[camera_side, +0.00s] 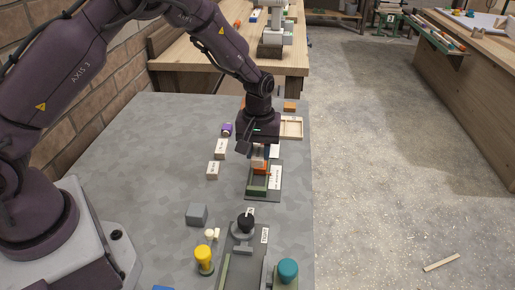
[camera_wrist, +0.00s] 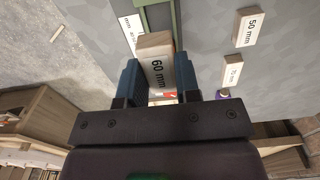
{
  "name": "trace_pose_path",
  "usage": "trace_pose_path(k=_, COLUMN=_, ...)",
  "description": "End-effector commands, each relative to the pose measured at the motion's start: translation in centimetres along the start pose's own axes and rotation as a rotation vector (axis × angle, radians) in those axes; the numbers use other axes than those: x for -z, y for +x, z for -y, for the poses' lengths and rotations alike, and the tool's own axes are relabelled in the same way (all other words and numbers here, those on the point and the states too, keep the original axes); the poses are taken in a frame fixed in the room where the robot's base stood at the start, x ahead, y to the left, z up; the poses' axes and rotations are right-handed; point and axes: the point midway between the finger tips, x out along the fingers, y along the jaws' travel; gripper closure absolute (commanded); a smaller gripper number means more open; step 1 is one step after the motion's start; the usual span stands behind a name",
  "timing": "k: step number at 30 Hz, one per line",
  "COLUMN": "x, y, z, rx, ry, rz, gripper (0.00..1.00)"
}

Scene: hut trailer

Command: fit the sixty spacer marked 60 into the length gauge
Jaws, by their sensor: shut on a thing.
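My gripper (camera_wrist: 157,82) is shut on a pale wooden spacer marked "60 mm" (camera_wrist: 157,62), held between its two blue fingers in the wrist view. Green gauge rails (camera_wrist: 176,22) show beyond the spacer in the wrist view.
A spacer marked 50 mm (camera_wrist: 248,27) and a smaller marked one (camera_wrist: 233,70) lie beside the gauge. A purple part (camera_side: 226,130), a wooden tray (camera_side: 299,127) and a grey block (camera_side: 197,214) are nearby. Yellow (camera_side: 204,257) and teal (camera_side: 288,271) knobs stand in front.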

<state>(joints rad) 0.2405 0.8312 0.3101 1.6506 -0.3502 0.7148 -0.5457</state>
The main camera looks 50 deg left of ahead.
Motion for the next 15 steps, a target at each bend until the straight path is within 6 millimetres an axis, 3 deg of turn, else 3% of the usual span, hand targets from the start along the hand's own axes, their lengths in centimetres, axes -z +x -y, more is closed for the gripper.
trace_pose_path(k=15, x=0.0, y=4.3, z=0.0, rx=0.001, ry=0.001, rz=0.001, gripper=0.91)
